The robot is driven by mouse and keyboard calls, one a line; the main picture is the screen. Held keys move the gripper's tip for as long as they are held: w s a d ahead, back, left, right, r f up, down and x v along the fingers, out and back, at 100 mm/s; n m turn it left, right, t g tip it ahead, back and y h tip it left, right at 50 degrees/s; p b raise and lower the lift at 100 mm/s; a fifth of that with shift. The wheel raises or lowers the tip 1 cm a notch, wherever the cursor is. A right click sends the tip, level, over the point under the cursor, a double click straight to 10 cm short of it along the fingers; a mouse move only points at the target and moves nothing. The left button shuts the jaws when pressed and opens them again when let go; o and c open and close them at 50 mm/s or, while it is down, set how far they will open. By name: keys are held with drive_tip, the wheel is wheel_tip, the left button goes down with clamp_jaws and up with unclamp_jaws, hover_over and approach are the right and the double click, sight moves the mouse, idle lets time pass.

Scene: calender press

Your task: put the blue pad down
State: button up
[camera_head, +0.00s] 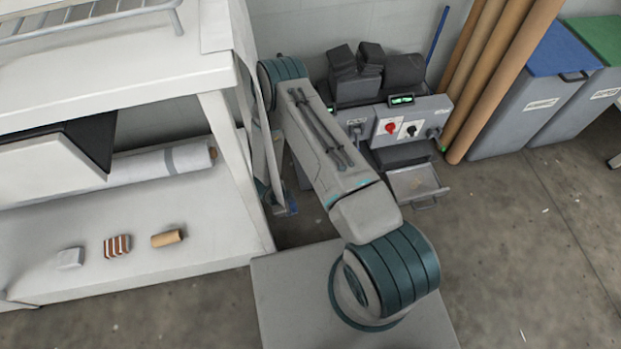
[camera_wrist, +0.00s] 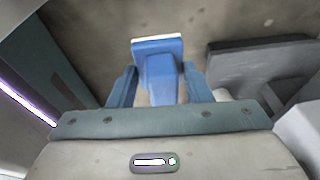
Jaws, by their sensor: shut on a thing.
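In the wrist view the blue pad (camera_wrist: 157,47) is a flat blue block with a pale far edge and a narrower blue part toward me. My gripper (camera_wrist: 159,82) is shut on this narrower part, with one blue finger on each side. The pad is out over a blurred brown-grey surface; I cannot tell how high it is.
A white bench (camera_head: 233,165) with a lower shelf stands left; small items and a white roll lie on the shelf. A grey machine (camera_head: 432,112) with an open drawer stands at the back. Cardboard tubes (camera_head: 490,85) and bins (camera_head: 520,105) stand right.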

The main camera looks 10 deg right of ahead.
drive_tip(key=w+d+b, duration=0.1)
drive_tip(key=w+d, duration=0.2)
drive_tip(key=w, duration=0.1)
drive_tip(key=w+d+f+b, duration=0.1)
drive_tip(key=w+d, duration=0.3)
drive_tip(key=w, duration=0.1)
drive_tip(key=w+d+b, duration=0.2)
drive_tip(key=w+d, duration=0.2)
drive_tip(key=shift+w+d+f, duration=0.1)
drive_tip(key=shift+w+f, duration=0.2)
drive_tip(key=b+x, duration=0.2)
drive_tip(key=x, duration=0.1)
drive_tip(key=a+b+x, duration=0.1)
drive_tip(key=x, duration=0.1)
drive_tip(key=shift+d+f, duration=0.1)
drive_tip(key=shift+f, duration=0.25)
drive_tip(key=shift+w+r, duration=0.1)
drive_tip(key=o, duration=1.1)
